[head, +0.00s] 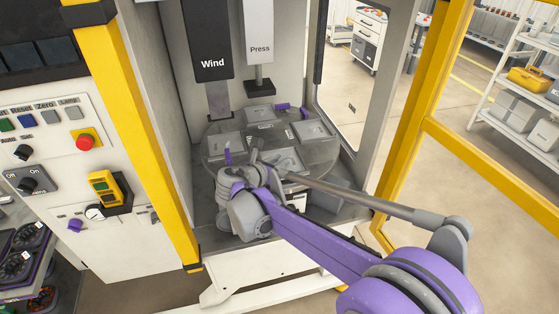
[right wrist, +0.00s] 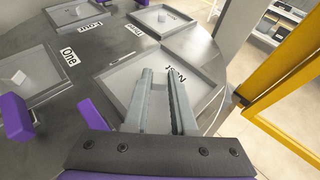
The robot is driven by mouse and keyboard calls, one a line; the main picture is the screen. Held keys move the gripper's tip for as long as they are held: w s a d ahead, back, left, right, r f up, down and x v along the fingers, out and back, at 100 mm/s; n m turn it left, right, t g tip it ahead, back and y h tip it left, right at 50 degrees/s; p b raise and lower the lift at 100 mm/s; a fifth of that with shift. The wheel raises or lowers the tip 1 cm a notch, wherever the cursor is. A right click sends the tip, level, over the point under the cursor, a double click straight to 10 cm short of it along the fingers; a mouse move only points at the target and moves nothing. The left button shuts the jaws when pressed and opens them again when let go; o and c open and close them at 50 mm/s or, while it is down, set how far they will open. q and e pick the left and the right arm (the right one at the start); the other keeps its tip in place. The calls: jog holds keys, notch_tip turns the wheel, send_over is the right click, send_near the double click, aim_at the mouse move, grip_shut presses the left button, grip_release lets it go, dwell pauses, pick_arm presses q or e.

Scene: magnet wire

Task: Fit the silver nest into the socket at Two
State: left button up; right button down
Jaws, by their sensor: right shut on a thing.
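The silver nest is a flat square grey tray marked "Nest" (right wrist: 205,97); it also shows in the head view (head: 288,158) at the near right of the round table. My right gripper (right wrist: 164,76) is shut on it, its two fingers coming down over the tray with a narrow gap between them. The right gripper also shows in the head view (head: 257,152), partly hidden by its own wrist. The label Two and the socket at Two cannot be made out; whether the nest is seated or just above the table cannot be told. My left gripper is not in view.
The round table (head: 213,152) carries other square trays by labels One (right wrist: 68,55), Four and Three. Purple clamps (right wrist: 15,117) stand at its rim. The Wind (head: 208,40) and Press (head: 259,45) heads hang above the back. Yellow frame posts (head: 402,110) flank the opening.

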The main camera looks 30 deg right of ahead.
jog(key=shift+f+b, duration=0.55)
jog(key=shift+f, duration=0.3)
jog(key=c, duration=0.7)
grip_release()
jog(key=shift+o, duration=0.2)
jog(key=shift+a, duration=0.1)
jog(key=shift+p+v, duration=0.65)
jog(key=shift+v, duration=1.75)
jog(key=shift+r, duration=0.1)
jog(key=v, duration=1.1)
